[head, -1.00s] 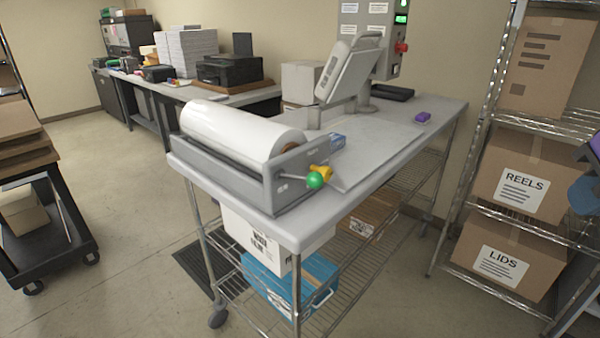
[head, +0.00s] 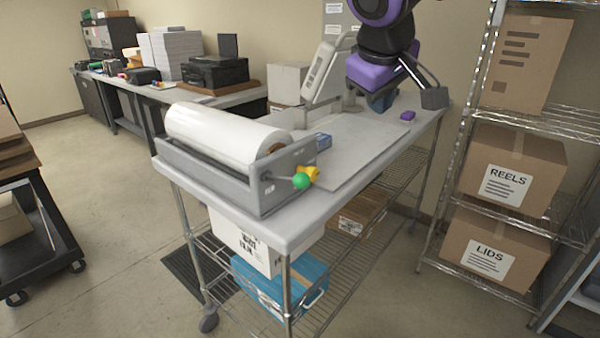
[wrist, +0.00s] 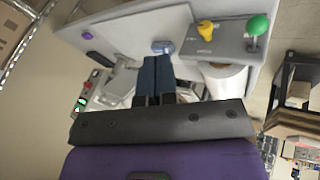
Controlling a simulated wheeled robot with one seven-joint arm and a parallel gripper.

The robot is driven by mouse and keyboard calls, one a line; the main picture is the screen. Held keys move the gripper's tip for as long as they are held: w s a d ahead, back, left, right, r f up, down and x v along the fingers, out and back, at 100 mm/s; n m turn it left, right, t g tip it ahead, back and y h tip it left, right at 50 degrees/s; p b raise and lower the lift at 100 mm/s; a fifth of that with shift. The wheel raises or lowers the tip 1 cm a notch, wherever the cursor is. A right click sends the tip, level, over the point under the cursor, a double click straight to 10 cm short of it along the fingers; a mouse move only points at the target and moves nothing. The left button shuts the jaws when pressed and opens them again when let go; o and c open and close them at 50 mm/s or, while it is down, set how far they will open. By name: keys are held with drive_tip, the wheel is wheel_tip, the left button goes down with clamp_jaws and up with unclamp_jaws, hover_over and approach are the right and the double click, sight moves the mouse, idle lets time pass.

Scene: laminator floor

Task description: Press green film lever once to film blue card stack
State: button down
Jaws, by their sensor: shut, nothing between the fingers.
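The green ball-ended lever (head: 301,181) sticks out from the near end of the grey film dispenser (head: 255,190), beside a yellow knob (head: 313,173). The white film roll (head: 222,133) lies in the dispenser. A small blue card stack (head: 323,141) lies on the table just behind that end. The wrist view shows the green ball (wrist: 258,25), the yellow knob (wrist: 206,29) and the blue stack (wrist: 163,47). My gripper (head: 380,104) is above the table's right part, clear of the lever. Its blue fingers (wrist: 157,60) are together and empty.
A tilted grey-white machine (head: 326,70) stands at the table's back. A small purple object (head: 408,116) lies near the right edge. A wire shelf with boxes (head: 510,185) is at right, a dark cart (head: 40,235) at left. Open floor lies left of the table.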

sight(296, 175)
drive_tip(key=w+a+f+n, duration=0.1)
drive_tip(key=w+a, duration=0.1)
drive_tip(key=a, duration=0.6)
drive_tip(key=w+a+f+n+t, duration=0.1)
drive_tip(key=a+n, duration=0.1)
drive_tip(key=a, duration=0.6)
drive_tip(key=shift+w+f+y, duration=0.25)
drive_tip(key=shift+w+y, duration=0.05)
drive_tip(key=shift+w, duration=0.1)
wheel_tip(296, 175, down, 8)
drive_tip(key=s+d, duration=0.1)
drive_tip(key=d, duration=0.1)
drive_tip(key=shift+s+f, duration=0.2)
drive_tip(key=shift+f, duration=0.05)
drive_tip(key=shift+f, duration=0.1)
idle(1.2)
drive_tip(key=shift+s+f, duration=0.1)
drive_tip(key=shift+f, duration=0.2)
drive_tip(key=shift+s+d+f, duration=0.1)
drive_tip(key=shift+d+f, duration=0.05)
drive_tip(key=shift+f, duration=0.45)
drive_tip(key=shift+s+d+f, duration=0.1)
drive_tip(key=shift+f, duration=0.45)
idle(1.8)
drive_tip(key=shift+r, duration=0.1)
drive_tip(key=shift+w+a+r, duration=0.15)
drive_tip(key=shift+r, duration=0.6)
drive_tip(key=shift+w+a+r, duration=0.15)
drive_tip(key=shift+r, duration=0.55)
